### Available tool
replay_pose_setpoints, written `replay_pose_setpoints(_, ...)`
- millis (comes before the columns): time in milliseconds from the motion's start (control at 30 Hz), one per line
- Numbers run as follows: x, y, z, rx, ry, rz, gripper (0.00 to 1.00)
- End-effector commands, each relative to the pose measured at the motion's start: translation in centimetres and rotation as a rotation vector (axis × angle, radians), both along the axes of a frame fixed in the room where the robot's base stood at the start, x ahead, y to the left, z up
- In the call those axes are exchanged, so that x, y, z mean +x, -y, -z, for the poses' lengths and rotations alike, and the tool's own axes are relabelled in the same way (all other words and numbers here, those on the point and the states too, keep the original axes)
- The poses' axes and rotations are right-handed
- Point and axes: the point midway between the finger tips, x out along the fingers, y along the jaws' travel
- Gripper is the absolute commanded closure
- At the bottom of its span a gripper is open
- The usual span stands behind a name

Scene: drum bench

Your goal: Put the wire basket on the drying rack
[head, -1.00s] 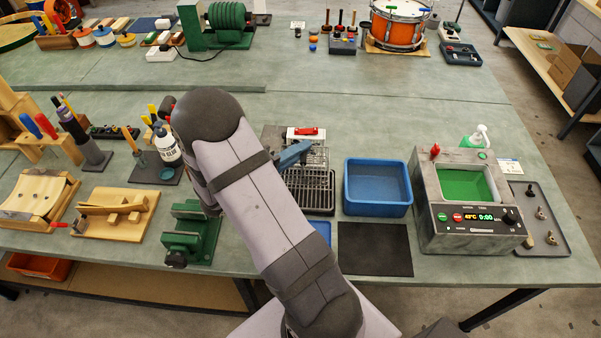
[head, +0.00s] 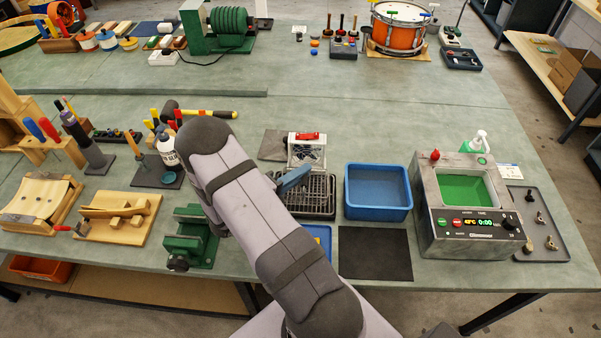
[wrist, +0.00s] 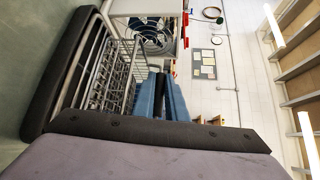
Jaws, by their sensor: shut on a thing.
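The drying rack, a dark tray with wire rungs (head: 308,210), stands left of the blue bin. My gripper (head: 306,172), with blue fingers, is over its far part. In the wrist view the fingers (wrist: 168,97) are shut on a dark grip between them, which I take as the handle of the wire basket (wrist: 112,78). The basket's metal wires show beside the fingers, over the dark tray edge (wrist: 62,72). In the head view basket and rack wires overlap, and the arm hides part. I cannot tell whether the basket touches the rack.
A white fan unit with a red top (head: 305,150) stands just behind the rack. A blue bin (head: 378,192) and a bath machine with a green basin (head: 468,222) are to the right. A black mat (head: 375,254) lies clear in front. A green vise (head: 190,237) stands left.

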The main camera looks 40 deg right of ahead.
Motion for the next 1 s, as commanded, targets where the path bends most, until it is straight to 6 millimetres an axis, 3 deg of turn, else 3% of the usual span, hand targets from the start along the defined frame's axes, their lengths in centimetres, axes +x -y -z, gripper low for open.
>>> replay_pose_setpoints(433,0.0,0.0,0.52,-0.001,-0.001,0.0,1.0)
replay_pose_setpoints(467,-0.01,0.0,0.47,0.0,-0.001,0.0,0.84)
replay_pose_setpoints(533,-0.01,0.0,0.44,0.0,-0.001,0.0,0.7)
replay_pose_setpoints(1000,0.03,-0.77,0.23,0.003,-0.001,-0.003,0.7)
